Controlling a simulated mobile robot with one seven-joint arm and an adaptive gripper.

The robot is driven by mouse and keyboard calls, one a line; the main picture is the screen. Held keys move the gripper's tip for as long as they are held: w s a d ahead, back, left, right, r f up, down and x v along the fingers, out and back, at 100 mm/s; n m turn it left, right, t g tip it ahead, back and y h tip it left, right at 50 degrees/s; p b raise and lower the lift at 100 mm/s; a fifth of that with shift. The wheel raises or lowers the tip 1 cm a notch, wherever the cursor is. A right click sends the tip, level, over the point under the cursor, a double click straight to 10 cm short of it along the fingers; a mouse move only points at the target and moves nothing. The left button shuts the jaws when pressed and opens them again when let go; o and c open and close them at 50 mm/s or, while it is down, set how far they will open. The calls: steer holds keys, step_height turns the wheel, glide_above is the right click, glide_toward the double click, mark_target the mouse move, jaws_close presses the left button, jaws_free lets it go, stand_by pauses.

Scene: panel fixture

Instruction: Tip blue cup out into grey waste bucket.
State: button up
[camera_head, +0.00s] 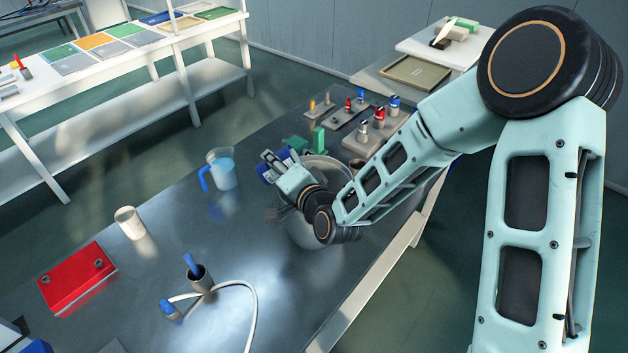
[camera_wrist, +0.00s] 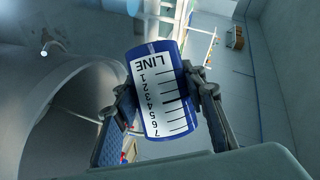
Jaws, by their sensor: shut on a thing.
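My gripper (camera_head: 279,172) is shut on the blue cup (camera_wrist: 161,92), with one finger on each side in the wrist view. The cup has a white label with a scale and the word LINE, which reads upside down there. In the head view only bits of blue (camera_head: 290,158) show by the fingers, so its tilt and contents are unclear. The grey waste bucket (camera_head: 312,236) stands on the bench below my wrist, partly hidden by my arm. Its rim (camera_head: 335,163) shows behind the arm. A large grey round wall, seemingly the bucket (camera_wrist: 65,95), fills the left of the wrist view.
A clear jug with blue liquid (camera_head: 222,170) stands left of my gripper. Small green blocks (camera_head: 318,139) and knob panels (camera_head: 372,133) lie beyond. A white cup (camera_head: 130,222), red box (camera_head: 77,277) and blue-handled tool with white cable (camera_head: 196,272) occupy the near left bench.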

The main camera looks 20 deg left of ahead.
steer(key=shift+d+f+m+y, duration=0.1)
steer(key=shift+f+m+y, duration=0.35)
steer(key=shift+m, duration=0.45)
stand_by(1.9)
steer(key=shift+w+d+f+m+y+b, duration=0.2)
steer(key=shift+w+d+m+b, duration=0.15)
steer(key=shift+b, duration=0.2)
steer(key=shift+w+d+f+m+y+b, duration=0.15)
steer(key=shift+d+m+b, duration=0.1)
steer(key=shift+d+b, duration=0.2)
stand_by(1.0)
steer(key=shift+w+d+r+m+y+b, duration=0.15)
steer(key=shift+r+m+y+b, duration=0.35)
steer(key=shift+m, duration=0.3)
stand_by(1.2)
steer(key=shift+s+a+f+n+h+p, duration=0.3)
steer(key=shift+n+h+p, duration=0.1)
steer(key=shift+n+p, duration=0.35)
steer(key=shift+s+a+r+n+p, duration=0.3)
steer(key=shift+a+r+n+p, duration=0.2)
steer(key=shift+a+p, duration=0.1)
steer(key=shift+s+a+f+h+p, duration=0.1)
steer(key=shift+a+h+p, duration=0.1)
steer(key=shift+h+p, duration=0.15)
steer(key=shift+f, duration=0.2)
steer(key=shift+d+r+n, duration=0.1)
steer(key=shift+d+n, duration=0.05)
steer(key=shift+n, duration=0.2)
